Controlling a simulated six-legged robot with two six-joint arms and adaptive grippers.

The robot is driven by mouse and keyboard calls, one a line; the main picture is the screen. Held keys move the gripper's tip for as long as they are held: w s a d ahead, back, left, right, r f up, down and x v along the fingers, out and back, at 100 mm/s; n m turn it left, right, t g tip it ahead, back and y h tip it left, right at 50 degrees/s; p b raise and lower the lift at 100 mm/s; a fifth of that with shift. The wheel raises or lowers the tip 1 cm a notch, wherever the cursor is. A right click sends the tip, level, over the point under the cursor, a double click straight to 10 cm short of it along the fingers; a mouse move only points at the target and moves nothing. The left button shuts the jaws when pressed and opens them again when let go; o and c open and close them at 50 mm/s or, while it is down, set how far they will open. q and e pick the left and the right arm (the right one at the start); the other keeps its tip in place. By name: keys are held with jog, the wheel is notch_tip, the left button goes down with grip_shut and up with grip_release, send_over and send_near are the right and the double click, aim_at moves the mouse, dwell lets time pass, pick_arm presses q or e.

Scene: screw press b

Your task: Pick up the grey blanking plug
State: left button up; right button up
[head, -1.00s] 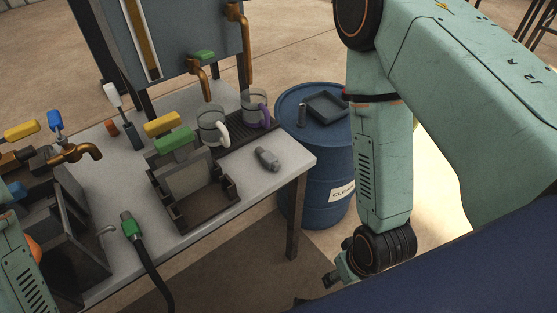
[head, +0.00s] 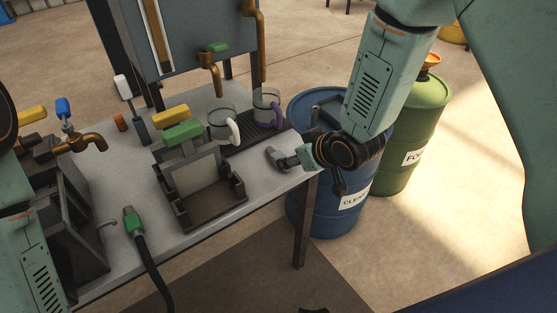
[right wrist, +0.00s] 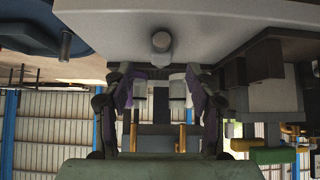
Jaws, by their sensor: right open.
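The grey blanking plug (head: 274,155) lies on its side on the grey table near its right edge. It shows in the right wrist view (right wrist: 161,42) as a pale rounded piece on the table, straight beyond the fingers. My right gripper (head: 291,161) is at the table's right edge, just right of the plug, and partly hides its near end in the head view. In the right wrist view my right gripper (right wrist: 161,85) has its fingers apart with nothing between them. My left arm shows at the left edge, but its gripper is out of view.
A dark fixture (head: 205,203) with a green-handled part stands left of the plug. Two glass mugs (head: 221,122) (head: 266,104) stand behind it by a drip grate (head: 243,138). A blue drum (head: 322,213) stands beside the table's right end.

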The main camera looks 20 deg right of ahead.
jog(key=b+x, duration=0.1)
jog(key=x, duration=0.3)
jog(key=shift+a+f, duration=0.15)
jog(key=shift+f, duration=0.25)
jog(key=shift+w+a+f+b, duration=0.1)
jog(key=shift+w+f+b, duration=0.2)
jog(key=shift+w, duration=0.1)
jog(key=shift+s+r, duration=0.1)
jog(key=shift+c, duration=1.2)
grip_shut()
